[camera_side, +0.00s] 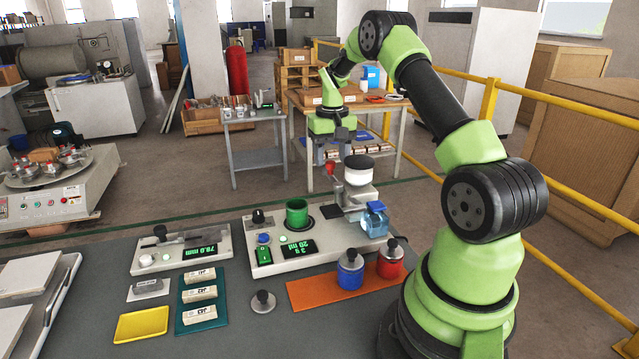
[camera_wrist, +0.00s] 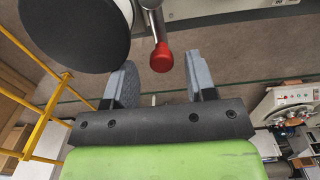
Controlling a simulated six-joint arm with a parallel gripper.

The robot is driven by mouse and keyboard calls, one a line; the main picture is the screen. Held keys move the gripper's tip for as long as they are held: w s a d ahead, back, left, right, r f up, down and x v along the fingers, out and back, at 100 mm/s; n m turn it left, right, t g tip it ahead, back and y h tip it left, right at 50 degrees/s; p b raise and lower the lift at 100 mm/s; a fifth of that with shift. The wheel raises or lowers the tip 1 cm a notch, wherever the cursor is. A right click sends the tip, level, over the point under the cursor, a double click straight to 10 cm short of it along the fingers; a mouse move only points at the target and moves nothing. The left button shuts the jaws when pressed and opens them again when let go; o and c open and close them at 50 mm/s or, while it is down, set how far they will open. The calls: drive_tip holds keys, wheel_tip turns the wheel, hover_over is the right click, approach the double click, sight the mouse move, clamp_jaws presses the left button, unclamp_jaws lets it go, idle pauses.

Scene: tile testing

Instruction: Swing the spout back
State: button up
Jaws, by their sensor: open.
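The dispenser (camera_side: 358,190) stands at the back of a white unit, with a dark-rimmed hopper (camera_side: 359,163) on top. A red knob (camera_side: 330,169) shows at its left side; in the wrist view the red knob (camera_wrist: 162,58) sits on the end of a metal rod (camera_wrist: 155,22). The spout itself is not clearly made out. My gripper (camera_side: 331,148) is open and empty just above the knob. In the wrist view the knob lies in line with the gap between my fingers (camera_wrist: 160,75); I cannot tell how deep it is. A green cup (camera_side: 297,213) stands on the unit left of the dispenser.
A blue bottle (camera_side: 375,219) stands at the dispenser's right. Blue (camera_side: 350,271) and red (camera_side: 390,262) jars stand on an orange mat (camera_side: 310,293). A second measuring unit (camera_side: 182,249), a teal tray (camera_side: 203,318) of labelled samples and a yellow tray (camera_side: 141,325) are left.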

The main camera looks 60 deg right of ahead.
sight(331, 162)
drive_tip(key=shift+r, duration=2.8)
drive_tip(key=s+a+r+n+t, duration=0.2)
drive_tip(key=a+r+t, duration=0.1)
drive_tip(key=a+r, duration=1.1)
drive_tip(key=s+a+f+n+t+y, duration=0.1)
drive_tip(key=s+a+n+t+y, duration=0.1)
drive_tip(key=s+a, duration=1.1)
drive_tip(key=a+n+t, duration=0.1)
drive_tip(key=a+t, duration=0.1)
drive_tip(key=shift+s+a+f, duration=0.3)
drive_tip(key=shift+s+f, duration=0.05)
drive_tip(key=shift+s, duration=0.05)
